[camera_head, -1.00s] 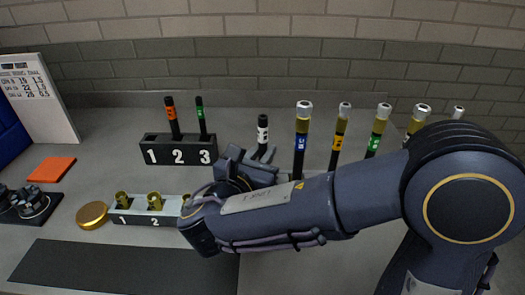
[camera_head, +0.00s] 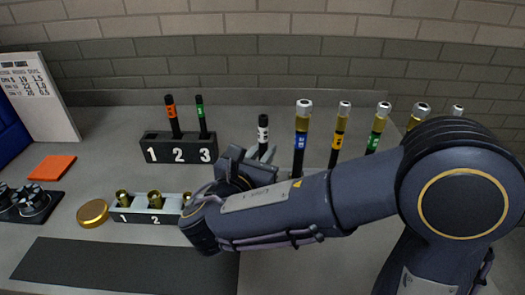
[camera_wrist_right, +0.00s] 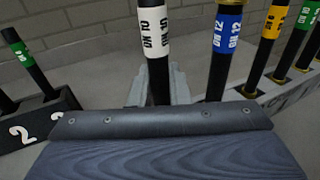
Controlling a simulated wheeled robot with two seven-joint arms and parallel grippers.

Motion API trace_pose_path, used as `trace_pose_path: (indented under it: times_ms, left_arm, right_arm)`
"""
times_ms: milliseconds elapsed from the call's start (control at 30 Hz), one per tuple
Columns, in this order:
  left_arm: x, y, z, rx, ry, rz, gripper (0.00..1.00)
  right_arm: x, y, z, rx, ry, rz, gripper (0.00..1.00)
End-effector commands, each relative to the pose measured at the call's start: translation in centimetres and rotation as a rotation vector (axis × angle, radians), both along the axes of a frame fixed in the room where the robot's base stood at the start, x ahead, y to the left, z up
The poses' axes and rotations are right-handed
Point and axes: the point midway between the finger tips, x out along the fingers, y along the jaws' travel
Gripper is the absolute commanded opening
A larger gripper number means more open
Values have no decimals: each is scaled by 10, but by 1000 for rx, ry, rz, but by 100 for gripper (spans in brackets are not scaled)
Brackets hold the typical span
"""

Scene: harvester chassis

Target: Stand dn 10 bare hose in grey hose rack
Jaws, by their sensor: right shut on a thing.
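The DN 10 bare hose is a black tube with a white label (camera_head: 263,130). It stands roughly upright in my right gripper (camera_head: 258,162), whose fingers are shut on it below the label. The label also reads clearly in the right wrist view (camera_wrist_right: 153,45). The hose's lower end is hidden behind my gripper and arm. The dark grey hose rack (camera_head: 165,160), numbered 1, 2 and 3, is left of my gripper. An orange-banded hose (camera_head: 172,118) stands in slot 2 and a green-banded hose (camera_head: 201,117) in slot 3. Slot 1 appears empty. My left gripper is out of view.
Several hoses with brass fittings, blue (camera_head: 300,141), yellow (camera_head: 340,126) and green (camera_head: 377,126) bands among them, stand close right of the held hose. A fitting holder (camera_head: 137,218), a gold disc (camera_head: 93,213) and a dark mat (camera_head: 120,268) are in front.

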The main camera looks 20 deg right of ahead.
Motion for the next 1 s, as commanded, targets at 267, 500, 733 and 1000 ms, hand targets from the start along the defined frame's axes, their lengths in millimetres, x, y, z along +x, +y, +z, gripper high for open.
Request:
trace_pose_path:
  times_ms: [267,500,733,1000]
  left_arm:
    - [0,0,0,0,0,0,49]
    - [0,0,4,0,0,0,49]
    - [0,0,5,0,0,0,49]
    - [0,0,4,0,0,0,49]
  right_arm:
    - [0,0,-1,-1,-1,0,0]
    - [0,0,1,-1,1,0,0]
    - [0,0,0,0,-1,1,0]
    - [0,0,-2,0,-1,1,0]
